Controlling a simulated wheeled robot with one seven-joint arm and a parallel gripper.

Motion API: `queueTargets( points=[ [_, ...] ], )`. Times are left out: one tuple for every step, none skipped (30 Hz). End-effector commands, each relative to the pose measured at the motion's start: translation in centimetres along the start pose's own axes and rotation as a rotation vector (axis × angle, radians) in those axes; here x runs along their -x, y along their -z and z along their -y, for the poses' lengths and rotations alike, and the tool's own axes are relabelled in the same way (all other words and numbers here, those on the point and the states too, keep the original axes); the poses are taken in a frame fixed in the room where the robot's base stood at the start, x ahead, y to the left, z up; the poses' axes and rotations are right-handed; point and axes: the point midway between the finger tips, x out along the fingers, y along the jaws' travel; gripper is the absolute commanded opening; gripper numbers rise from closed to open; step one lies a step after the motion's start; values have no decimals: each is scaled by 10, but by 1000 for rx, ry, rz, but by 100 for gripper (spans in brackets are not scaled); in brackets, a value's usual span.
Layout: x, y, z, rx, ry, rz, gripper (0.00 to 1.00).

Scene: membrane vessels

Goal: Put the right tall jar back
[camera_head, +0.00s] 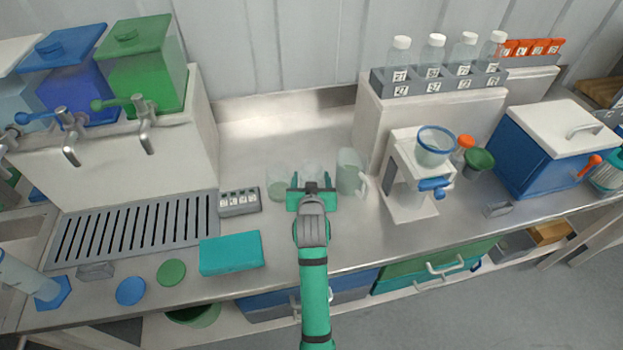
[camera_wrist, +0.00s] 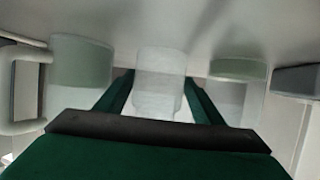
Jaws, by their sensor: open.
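My gripper (camera_head: 311,190) is low over the middle of the counter, with its fingers open. In the wrist view my gripper (camera_wrist: 158,90) has a clear, pale jar (camera_wrist: 160,65) between its two fingers; I cannot tell whether they touch it. The same jar shows partly behind my gripper in the head view (camera_head: 312,172). A shorter glass with a greenish content (camera_head: 277,186) stands just left of it, and a glass jug with a handle (camera_head: 349,172) stands to the right. Which vessel is the right tall jar is not clear from the pictures.
A small labelled block (camera_head: 239,201) and a teal box (camera_head: 231,253) lie left of my gripper. A white stand with a blue-rimmed cup (camera_head: 436,146) stands to the right. Several capped bottles (camera_head: 436,55) sit in a raised rack. Counter behind the glasses is clear.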

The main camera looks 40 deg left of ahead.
Motion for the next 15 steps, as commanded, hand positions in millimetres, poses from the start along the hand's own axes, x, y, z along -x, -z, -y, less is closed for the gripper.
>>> queueTargets(
  points=[
    [2, 2, -1, -1, -1, -2, 62],
    [5, 1, -1, -2, -1, -2, 62],
    [10, 1, -1, -3, -1, -2, 62],
    [14, 1, -1, -4, -1, -2, 62],
    [18, 1, -1, -4, -2, -2, 62],
    [26, 1, -1, -4, -2, -2, 62],
    [31, 1, -1, -4, -2, -2, 62],
    [37, 1, -1, -5, -2, -2, 62],
    [46, 1, -1, -5, -1, -2, 62],
    [52, 1, -1, -5, -2, -3, 62],
    [58, 1, -1, -5, -2, -2, 62],
    [67, 1, -1, -5, -1, -2, 62],
    [72, 1, 0, -4, 0, -3, 62],
    [78, 2, 0, -3, 0, -3, 62],
    [85, 1, 0, -4, 0, -2, 62]
  ],
)
